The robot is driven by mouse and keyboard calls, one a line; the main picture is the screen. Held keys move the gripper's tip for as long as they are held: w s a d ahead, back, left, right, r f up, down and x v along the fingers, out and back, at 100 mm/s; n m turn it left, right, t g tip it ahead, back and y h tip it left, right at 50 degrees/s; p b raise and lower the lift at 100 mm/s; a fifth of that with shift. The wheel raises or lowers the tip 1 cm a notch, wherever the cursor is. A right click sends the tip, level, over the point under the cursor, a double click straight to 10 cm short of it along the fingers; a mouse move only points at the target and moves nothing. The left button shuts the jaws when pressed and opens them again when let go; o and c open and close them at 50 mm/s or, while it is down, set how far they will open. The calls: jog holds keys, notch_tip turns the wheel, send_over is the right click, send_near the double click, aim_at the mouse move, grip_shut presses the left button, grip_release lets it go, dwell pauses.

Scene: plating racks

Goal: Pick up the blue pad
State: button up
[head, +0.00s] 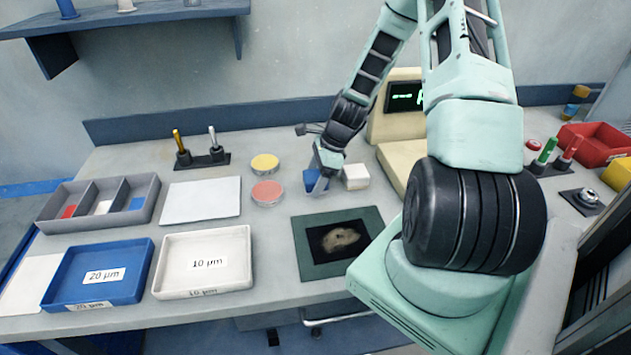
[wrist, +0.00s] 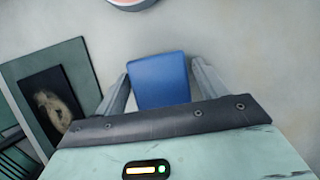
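The blue pad (wrist: 160,80) lies between the two fingers of my gripper (wrist: 161,68) in the wrist view. Its left edge is close to the left finger, and a narrow gap shows at the right finger. I cannot tell whether the left finger touches it. In the head view my gripper (head: 318,183) is low over the worktop, with the blue pad (head: 310,180) partly hidden by the fingers. My gripper looks open around the pad.
A white block (head: 356,177) stands just right of my gripper. A dark green mat (head: 302,247) lies in front. Pink (head: 267,192) and yellow (head: 265,162) round dishes are to the left. A blue tray (head: 70,288) and white tray (head: 167,286) stand at the front left.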

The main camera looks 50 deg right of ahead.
aim_at(315, 175)
jog(key=c, duration=0.7)
jog(key=shift+c, duration=0.2)
jog(key=shift+r, duration=0.15)
notch_tip(315, 175, up, 10)
jog(key=shift+f+b, duration=0.1)
jog(key=shift+b, duration=0.45)
